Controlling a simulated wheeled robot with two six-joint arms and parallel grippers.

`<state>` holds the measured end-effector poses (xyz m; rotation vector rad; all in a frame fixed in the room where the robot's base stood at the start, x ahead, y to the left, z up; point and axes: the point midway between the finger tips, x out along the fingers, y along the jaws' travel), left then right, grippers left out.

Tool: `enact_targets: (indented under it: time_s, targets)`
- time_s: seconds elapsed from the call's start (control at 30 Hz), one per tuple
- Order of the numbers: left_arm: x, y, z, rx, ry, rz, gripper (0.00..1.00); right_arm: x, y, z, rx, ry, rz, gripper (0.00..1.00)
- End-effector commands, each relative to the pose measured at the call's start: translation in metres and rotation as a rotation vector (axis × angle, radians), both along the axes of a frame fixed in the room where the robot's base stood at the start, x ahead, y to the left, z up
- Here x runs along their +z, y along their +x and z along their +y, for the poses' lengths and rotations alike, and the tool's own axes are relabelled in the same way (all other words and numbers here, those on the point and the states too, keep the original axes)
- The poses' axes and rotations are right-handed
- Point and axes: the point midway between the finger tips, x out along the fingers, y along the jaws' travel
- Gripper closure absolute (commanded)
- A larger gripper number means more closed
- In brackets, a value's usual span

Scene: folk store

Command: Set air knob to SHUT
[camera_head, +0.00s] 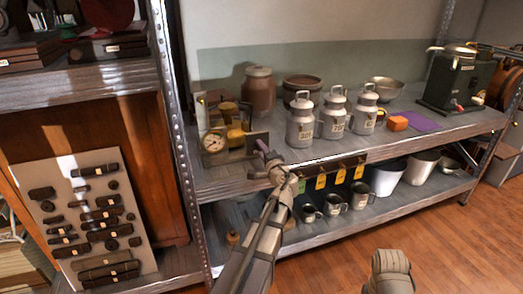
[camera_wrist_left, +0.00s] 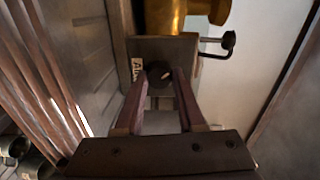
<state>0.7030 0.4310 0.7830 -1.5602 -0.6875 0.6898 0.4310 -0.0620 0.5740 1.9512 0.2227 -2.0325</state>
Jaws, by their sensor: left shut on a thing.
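The air knob (camera_wrist_left: 157,70) is a small dark round knob with a light mark on the face of a grey box (camera_wrist_left: 185,47). A pale label with dark letters, seemingly AIR (camera_wrist_left: 137,68), is beside it. My left gripper (camera_wrist_left: 160,76) is shut on the knob, one finger on each side. I cannot read the knob's setting. In the head view, my left gripper (camera_head: 265,152) is at the front of a brass device with a round gauge (camera_head: 213,143) on the shelf; the knob cannot be made out there.
Several lidded metal cans (camera_head: 301,120) stand right of the device on the shelf (camera_head: 340,150). Coloured tags (camera_head: 340,177) hang from the shelf edge, with metal mugs (camera_head: 333,204) below. A small crank handle (camera_wrist_left: 222,41) sticks out beside the box.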

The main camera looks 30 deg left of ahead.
Motion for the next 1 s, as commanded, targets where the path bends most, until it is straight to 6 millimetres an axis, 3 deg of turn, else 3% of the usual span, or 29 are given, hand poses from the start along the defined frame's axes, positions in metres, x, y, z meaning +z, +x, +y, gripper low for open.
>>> enact_targets:
  time_s: [0.83,0.87,1.0]
  targets:
    - [-0.0009,-0.0014,-0.0001,0.001,-0.085,-0.095,1.0,-0.0002,0.0,0.0,0.0,0.0,0.0,0.5]
    - [-0.0009,-0.0014,-0.0001,0.001,-0.085,-0.095,0.61,-0.0002,0.0,0.0,0.0,0.0,0.0,0.5]
    - [-0.0007,-0.0013,-0.0001,0.001,-0.083,-0.095,0.45,-0.0002,0.0,0.0,0.0,0.0,0.0,0.5]
